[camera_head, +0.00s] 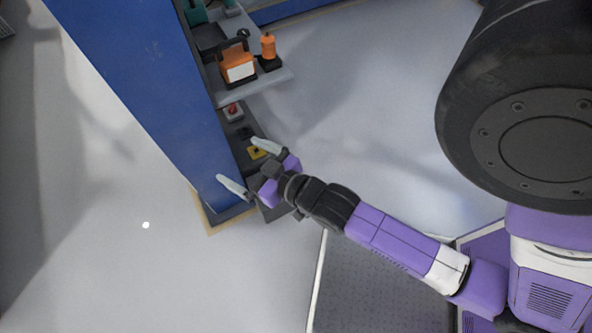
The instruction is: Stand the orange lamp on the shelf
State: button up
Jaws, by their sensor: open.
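An orange, boxy lamp (237,69) with a black handle and a pale front panel is on a grey shelf (268,82) on the side of a blue column. It looks upright, but from above I cannot tell how firmly it rests. My gripper (238,161) is open, its two pale fingers spread wide. It is below the shelf in the picture, near the foot of the column, apart from the lamp. I see nothing between its fingers.
An orange bottle-shaped object (268,47) on a dark base stands right of the lamp. A red button (232,111) and a yellow piece (257,151) are on the dark panel near my gripper. The blue column (150,95) stands close at left. Open floor lies to the right.

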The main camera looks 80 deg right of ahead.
jog(key=s+a+r+n+y, duration=0.2)
jog(key=s+a+r+y, duration=0.1)
jog(key=s+a+r, duration=0.2)
jog(key=s+a+r+n+t+y, duration=0.1)
jog(key=s+a+r+n+y, duration=0.1)
jog(key=s+a+r, duration=0.3)
jog(key=s+a, duration=0.2)
jog(key=s, duration=0.2)
jog(key=shift+s+a+r+n+y, duration=0.15)
jog(key=shift+s+n+y, duration=0.15)
jog(key=shift+n+y, duration=0.1)
